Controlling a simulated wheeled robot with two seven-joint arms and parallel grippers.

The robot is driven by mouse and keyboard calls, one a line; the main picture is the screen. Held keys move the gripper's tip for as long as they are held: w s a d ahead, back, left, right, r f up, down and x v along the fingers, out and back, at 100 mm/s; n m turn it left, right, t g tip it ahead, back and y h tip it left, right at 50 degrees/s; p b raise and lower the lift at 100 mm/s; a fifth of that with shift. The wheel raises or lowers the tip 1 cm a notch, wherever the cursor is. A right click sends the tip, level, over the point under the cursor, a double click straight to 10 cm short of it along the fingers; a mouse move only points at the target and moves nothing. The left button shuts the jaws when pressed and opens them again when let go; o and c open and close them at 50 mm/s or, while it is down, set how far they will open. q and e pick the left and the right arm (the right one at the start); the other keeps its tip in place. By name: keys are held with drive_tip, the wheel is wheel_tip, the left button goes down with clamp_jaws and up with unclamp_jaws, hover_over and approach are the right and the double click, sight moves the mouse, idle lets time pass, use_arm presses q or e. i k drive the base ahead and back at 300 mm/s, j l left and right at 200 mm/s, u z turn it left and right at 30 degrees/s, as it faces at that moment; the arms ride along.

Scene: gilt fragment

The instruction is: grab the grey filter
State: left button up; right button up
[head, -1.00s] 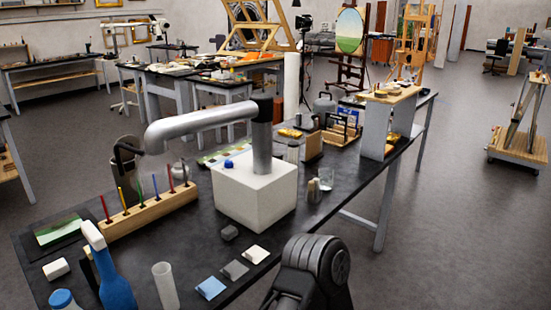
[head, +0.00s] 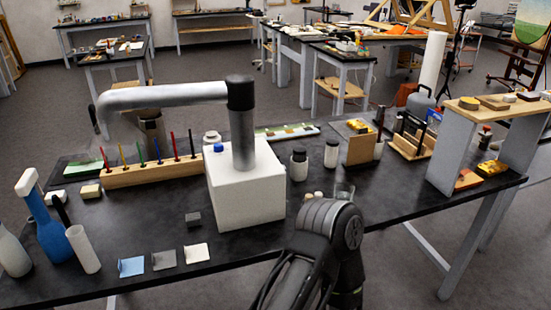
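A flat grey square, which looks like the grey filter (head: 164,260), lies on the black table near its front edge. It lies between a similar blue square (head: 131,266) on its left and a white square (head: 197,253) on its right, with small gaps. A black arm part of mine (head: 325,240) rises at the bottom centre, to the right of the squares and well apart from them. No gripper fingers show in the head view, and my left arm is not seen.
A white box (head: 243,200) with a grey pipe arm stands behind the squares. A small dark block (head: 193,219) lies just behind them. The table front (head: 235,262) right of the squares is bare.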

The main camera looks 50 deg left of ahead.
sight(298, 152)
drive_tip(key=i+l+u, duration=0.4)
drive_tip(key=l, duration=0.2)
drive_tip(key=l+u, duration=0.2)
drive_tip(key=l, duration=0.15)
drive_tip(key=i+l+u, duration=0.25)
drive_tip(key=l+u, duration=0.2)
drive_tip(key=l, duration=0.25)
